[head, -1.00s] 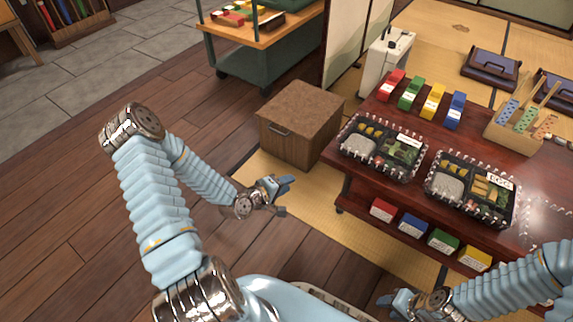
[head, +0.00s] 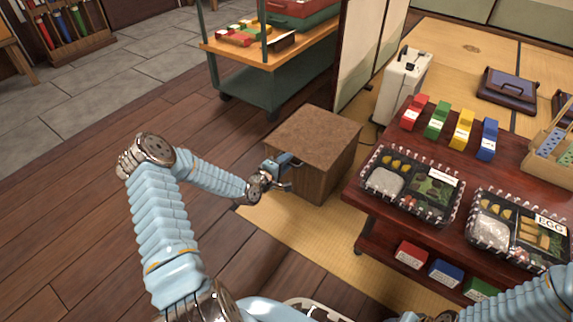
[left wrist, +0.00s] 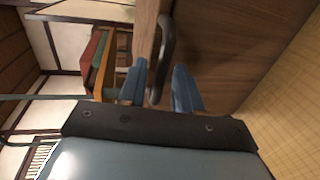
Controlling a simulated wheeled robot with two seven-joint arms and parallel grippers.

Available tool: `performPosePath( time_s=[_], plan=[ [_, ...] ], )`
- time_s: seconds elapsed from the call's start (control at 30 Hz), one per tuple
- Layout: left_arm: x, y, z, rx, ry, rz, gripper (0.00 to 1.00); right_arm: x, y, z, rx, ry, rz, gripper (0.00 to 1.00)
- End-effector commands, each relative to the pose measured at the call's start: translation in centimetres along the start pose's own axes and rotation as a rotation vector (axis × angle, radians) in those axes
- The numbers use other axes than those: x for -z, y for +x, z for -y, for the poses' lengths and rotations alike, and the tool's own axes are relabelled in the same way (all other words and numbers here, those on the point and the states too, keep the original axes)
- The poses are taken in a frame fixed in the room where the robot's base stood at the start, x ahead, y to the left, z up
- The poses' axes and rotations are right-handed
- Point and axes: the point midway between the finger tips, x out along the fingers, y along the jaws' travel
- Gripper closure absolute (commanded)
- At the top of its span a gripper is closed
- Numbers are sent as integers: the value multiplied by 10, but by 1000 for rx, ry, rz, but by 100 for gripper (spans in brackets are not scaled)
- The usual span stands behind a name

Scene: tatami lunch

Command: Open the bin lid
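The bin is a wooden box (head: 322,184) with a speckled brown lid (head: 315,135), standing beside the low table. The lid lies flat and closed. My left gripper (head: 289,170) is at the bin's front, by the handle, which it mostly hides in the head view. In the left wrist view, the dark curved handle (left wrist: 164,52) stands out from the wood, and the blue fingers of my left gripper (left wrist: 160,84) are apart on either side of it. Contact with the handle cannot be told. Only a bit of my right gripper's wrist shows at the bottom edge; its fingers are unclear.
A dark red table (head: 385,215) with two lunch boxes (head: 412,184) stands right of the bin. A white case (head: 402,85) and a folding screen (head: 368,45) stand behind it. A green cart (head: 262,85) is at the back. The wooden floor at left is clear.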

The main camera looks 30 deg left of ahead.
Motion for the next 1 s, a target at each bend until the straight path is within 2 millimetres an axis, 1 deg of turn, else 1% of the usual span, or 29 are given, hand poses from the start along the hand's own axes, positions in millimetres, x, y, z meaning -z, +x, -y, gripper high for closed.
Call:
performPosePath(
  time_s=[0.1,0.37,0.5,0.57,0.6,0.87,1.0],
  plan=[
    [0,6,0,-1,-1,1,66,0,2,0,0,0,-1,57],
    [0,7,0,0,-1,0,66,0,1,0,0,0,-1,57],
    [0,7,0,1,-1,0,88,0,1,0,0,0,-1,57],
    [0,7,0,2,-1,0,97,0,1,0,0,0,-1,57],
    [0,7,1,2,-1,0,100,0,1,0,0,0,-1,57],
    [0,6,2,6,-1,1,100,0,1,0,0,0,-1,57],
    [0,4,-6,21,0,1,100,0,-6,2,0,0,0,57]
  ],
)
